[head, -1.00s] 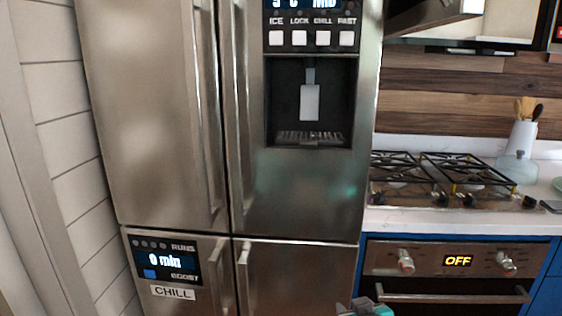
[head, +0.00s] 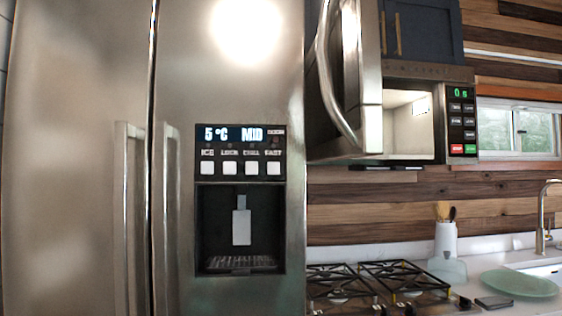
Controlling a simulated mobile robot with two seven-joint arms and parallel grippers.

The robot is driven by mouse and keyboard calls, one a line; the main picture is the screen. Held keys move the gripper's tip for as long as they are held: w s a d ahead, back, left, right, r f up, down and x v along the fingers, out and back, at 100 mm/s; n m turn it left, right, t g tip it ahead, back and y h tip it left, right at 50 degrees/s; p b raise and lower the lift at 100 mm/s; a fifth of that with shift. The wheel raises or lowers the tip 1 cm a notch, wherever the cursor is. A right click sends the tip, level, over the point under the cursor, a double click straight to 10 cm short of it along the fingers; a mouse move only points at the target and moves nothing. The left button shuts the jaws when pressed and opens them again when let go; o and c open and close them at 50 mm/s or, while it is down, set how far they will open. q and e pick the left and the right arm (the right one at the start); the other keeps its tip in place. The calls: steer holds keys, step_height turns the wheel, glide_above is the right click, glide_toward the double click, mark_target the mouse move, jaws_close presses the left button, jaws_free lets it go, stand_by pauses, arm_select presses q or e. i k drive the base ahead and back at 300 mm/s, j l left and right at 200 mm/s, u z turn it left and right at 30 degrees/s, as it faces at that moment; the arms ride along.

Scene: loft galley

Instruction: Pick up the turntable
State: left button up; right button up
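A round, flat, pale green disc (head: 518,283), which looks like the turntable, lies on the white counter at the far right of the head view, beside the sink. The microwave (head: 408,125) above the stove has its door (head: 345,80) swung open to the left. Its lit interior looks empty in the part that shows. Neither of my grippers is in view.
A steel fridge (head: 80,160) with a water dispenser (head: 240,230) fills the left. A gas stove (head: 370,285) stands right of it. A white utensil holder (head: 446,240), a small dark flat object (head: 494,302) and a faucet (head: 543,215) are near the disc.

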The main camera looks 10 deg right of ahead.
mark_target(522, 283)
steer(key=z, duration=1.75)
